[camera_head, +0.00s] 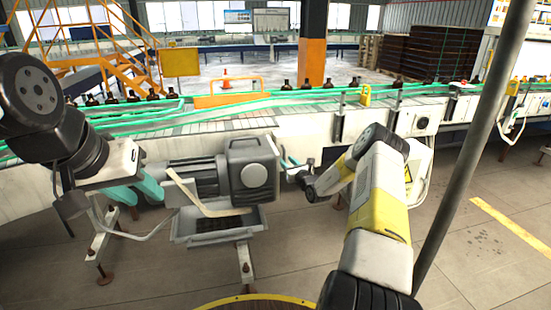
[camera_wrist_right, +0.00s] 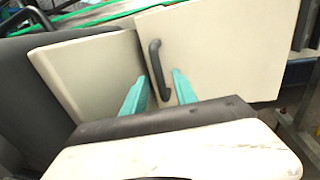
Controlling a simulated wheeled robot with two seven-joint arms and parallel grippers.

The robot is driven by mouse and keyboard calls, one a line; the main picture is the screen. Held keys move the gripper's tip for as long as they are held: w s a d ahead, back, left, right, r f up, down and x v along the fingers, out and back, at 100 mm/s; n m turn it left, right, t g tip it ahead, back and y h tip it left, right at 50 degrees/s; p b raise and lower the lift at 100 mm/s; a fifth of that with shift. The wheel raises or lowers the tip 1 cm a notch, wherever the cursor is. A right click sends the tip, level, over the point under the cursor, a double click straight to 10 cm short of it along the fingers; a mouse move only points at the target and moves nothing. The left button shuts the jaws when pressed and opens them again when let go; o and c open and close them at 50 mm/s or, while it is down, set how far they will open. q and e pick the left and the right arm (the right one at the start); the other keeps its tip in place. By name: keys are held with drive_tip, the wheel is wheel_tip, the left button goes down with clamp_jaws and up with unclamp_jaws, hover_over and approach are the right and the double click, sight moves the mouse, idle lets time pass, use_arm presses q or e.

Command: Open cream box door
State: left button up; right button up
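The cream box (camera_head: 420,160), with a yellow warning label, stands at the conveyor's front and is partly hidden by my right arm in the head view. In the right wrist view, a cream door panel (camera_wrist_right: 225,45) carries a black bar handle (camera_wrist_right: 157,68). Another cream panel (camera_wrist_right: 85,75) meets it at the left. My right gripper (camera_wrist_right: 160,92) is open, its teal fingers on either side of the handle's lower end; contact is unclear. It also shows in the head view (camera_head: 291,163). My left gripper (camera_head: 136,190) is open and empty at the left, before the conveyor.
A grey motor (camera_head: 205,177) sits between my grippers, with a grey tray (camera_head: 218,238) below it. The conveyor (camera_head: 300,128) with green rails and several amber bottles runs behind. A grey pole (camera_head: 470,150) rises at the right. Floor at lower right is clear.

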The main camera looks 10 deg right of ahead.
drive_tip(key=shift+w+a, duration=0.15)
drive_tip(key=shift+w, duration=0.5)
clamp_jaws()
idle(1.0)
